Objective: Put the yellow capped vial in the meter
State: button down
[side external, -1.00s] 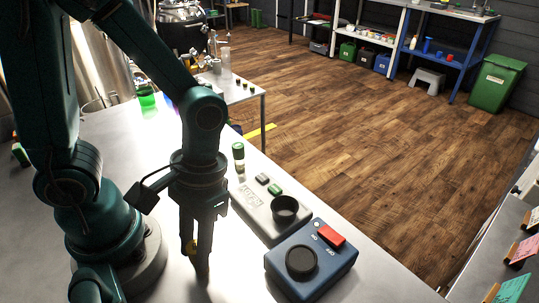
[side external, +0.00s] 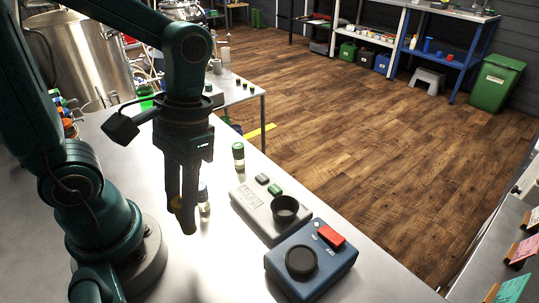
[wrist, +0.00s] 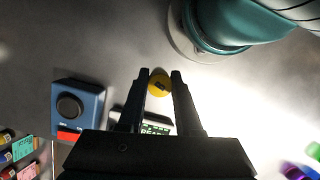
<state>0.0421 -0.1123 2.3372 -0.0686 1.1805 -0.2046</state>
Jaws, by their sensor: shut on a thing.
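The yellow capped vial (wrist: 159,84) sits between my fingertips in the wrist view, its round cap seen from above. My gripper (wrist: 160,78) is shut on it. In the side view my gripper (side external: 184,222) points down over the table, left of the grey meter (side external: 247,203), and its fingers mostly hide the vial. A small clear glass body shows beside the right finger; I cannot tell if it is the held vial.
A blue device (side external: 325,268) with a black round top and red button stands right of the meter. The steel table (side external: 215,265) is bare in front of the meter. Card holders stand at the right edge.

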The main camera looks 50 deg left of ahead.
jog(key=w+a+r, duration=0.2)
jog(key=a+r, duration=0.2)
jog(key=a, duration=0.3)
jog(key=w+a+r+m+y, duration=0.25)
jog(key=w+r+m, duration=0.2)
jog(key=m, duration=0.25)
jog(key=m+t, duration=0.2)
jog(key=m, duration=0.4)
send_over(284, 214)
notch_tip(284, 214, down, 7)
jog(key=shift+y, duration=0.45)
jog(key=shift+f, duration=2.05)
jog(key=shift+f, duration=0.3)
jog(key=c, duration=0.6)
grip_release()
